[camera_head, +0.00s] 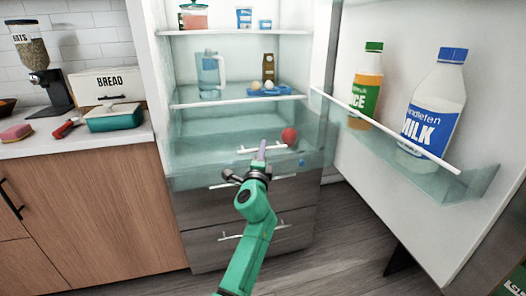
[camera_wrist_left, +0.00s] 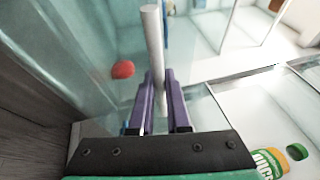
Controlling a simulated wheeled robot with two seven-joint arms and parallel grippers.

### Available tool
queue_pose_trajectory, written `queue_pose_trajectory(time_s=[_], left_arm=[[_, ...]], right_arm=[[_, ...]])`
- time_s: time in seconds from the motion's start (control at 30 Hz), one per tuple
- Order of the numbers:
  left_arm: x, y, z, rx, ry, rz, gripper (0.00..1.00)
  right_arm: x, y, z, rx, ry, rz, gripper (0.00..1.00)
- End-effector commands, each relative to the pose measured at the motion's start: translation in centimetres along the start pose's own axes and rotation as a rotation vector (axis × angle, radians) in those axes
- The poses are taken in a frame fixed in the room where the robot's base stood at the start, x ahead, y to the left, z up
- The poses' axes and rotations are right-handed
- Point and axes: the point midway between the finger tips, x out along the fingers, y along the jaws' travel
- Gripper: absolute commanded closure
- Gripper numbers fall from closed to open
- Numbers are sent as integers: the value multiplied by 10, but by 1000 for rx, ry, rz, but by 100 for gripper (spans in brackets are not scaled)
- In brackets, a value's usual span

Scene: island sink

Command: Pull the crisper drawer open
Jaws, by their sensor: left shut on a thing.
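The crisper drawer (camera_head: 200,172) is a clear bin low in the open fridge, with a red round item (camera_head: 289,136) showing through it. A white bar handle (camera_head: 247,150) runs across its front. My left gripper (camera_head: 261,150) reaches up from below to this handle, and its purple fingers are shut on it. In the left wrist view, the handle (camera_wrist_left: 153,45) passes between the fingers (camera_wrist_left: 158,85). The red item (camera_wrist_left: 122,69) shows left of the handle there. I cannot tell exactly how far out the drawer is. My right gripper is not in view.
The fridge door stands open at right, with a juice bottle (camera_head: 366,88) and a milk bottle (camera_head: 433,105) on its shelf. Steel drawers (camera_head: 215,243) lie below. A wooden counter (camera_head: 90,215) stands at left. A jug (camera_head: 211,76) is on the shelf above.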

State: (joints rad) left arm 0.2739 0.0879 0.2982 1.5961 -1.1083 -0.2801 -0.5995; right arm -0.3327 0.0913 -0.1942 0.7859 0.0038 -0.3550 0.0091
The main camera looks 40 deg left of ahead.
Motion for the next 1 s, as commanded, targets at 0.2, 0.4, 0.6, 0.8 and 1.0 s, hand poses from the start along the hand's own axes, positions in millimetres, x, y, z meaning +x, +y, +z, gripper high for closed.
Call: queue_pose_trajectory(time_s=[0.2,0.4,0.6,0.8,1.0], left_arm=[[0,-1,1,1,-2,-1,100],[0,-1,1,1,-2,-1,100],[0,-1,1,0,-2,-1,73],[0,-1,0,0,-1,-1,73],[-16,0,0,0,1,-1,73]], right_arm=[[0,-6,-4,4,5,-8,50],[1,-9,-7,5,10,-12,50],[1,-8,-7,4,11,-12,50],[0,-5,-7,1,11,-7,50],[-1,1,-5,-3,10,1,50]])
